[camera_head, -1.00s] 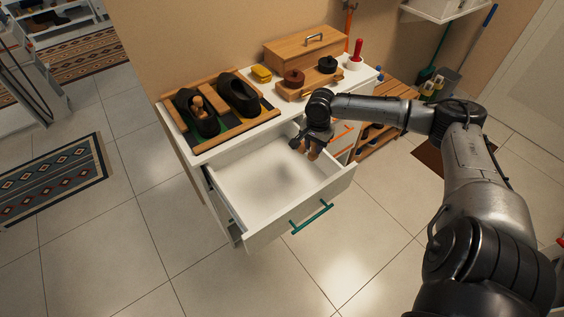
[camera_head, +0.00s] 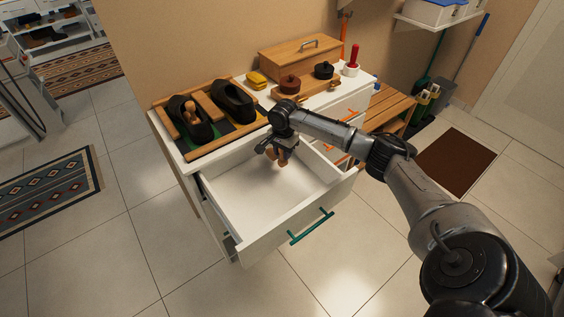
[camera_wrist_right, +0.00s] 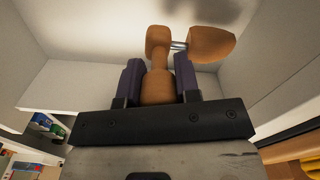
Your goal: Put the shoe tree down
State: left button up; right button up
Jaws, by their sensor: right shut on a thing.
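My right gripper (camera_head: 280,150) is shut on a brown wooden shoe tree (camera_head: 283,159) and holds it over the open white drawer (camera_head: 243,204). In the right wrist view the shoe tree (camera_wrist_right: 158,88) sits between the two dark fingers, with a metal rod joining its two wooden parts. I cannot tell whether it touches the drawer floor. Another wooden shoe tree (camera_head: 190,112) is in the left black shoe (camera_head: 190,129) on top of the cabinet. The right black shoe (camera_head: 233,100) shows an open, dark inside. My left gripper is not in view.
The open drawer has a teal handle (camera_head: 311,226). A wooden box (camera_head: 300,58), a yellow brush or sponge (camera_head: 257,79), two round tins and a red-handled item (camera_head: 351,58) stand on the cabinet top. The drawer floor looks clear.

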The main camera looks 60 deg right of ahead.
aim_at(282, 160)
jog(key=shift+w+f, duration=0.15)
jog(key=shift+w, duration=0.05)
jog(key=shift+f, duration=0.3)
notch_tip(282, 160, down, 3)
jog(key=shift+f+b, duration=0.2)
jog(key=shift+b, duration=0.8)
jog(key=o, duration=0.7)
jog(key=shift+f, duration=0.1)
jog(key=shift+o, duration=0.6)
notch_tip(282, 160, up, 12)
jog(key=p, duration=0.4)
jog(key=shift+r, duration=0.2)
